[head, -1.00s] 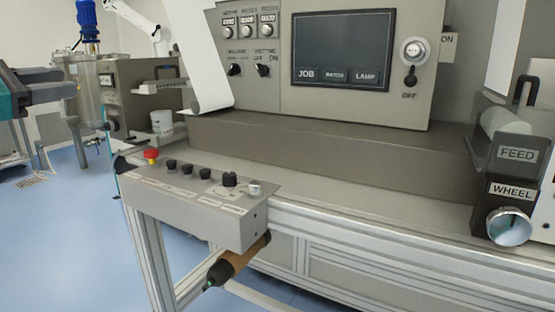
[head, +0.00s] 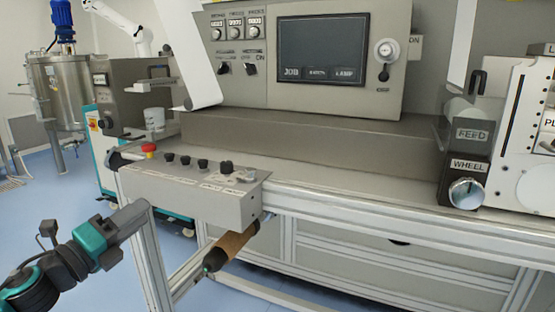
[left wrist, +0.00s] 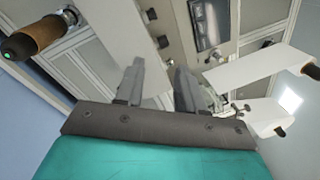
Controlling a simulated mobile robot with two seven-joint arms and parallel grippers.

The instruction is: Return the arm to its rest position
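My left arm enters the head view at the lower left, with teal and black wrist parts. The grey control box (head: 195,190) carries a red button (head: 148,149) and several black knobs. My right arm and gripper are not in view.
A brown roller (head: 232,246) sticks out below the control box; it also shows in the left wrist view (left wrist: 42,36). The machine's screen panel (head: 322,50) stands behind. A steel tank (head: 58,90) is at the back left. Blue floor at the left is free.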

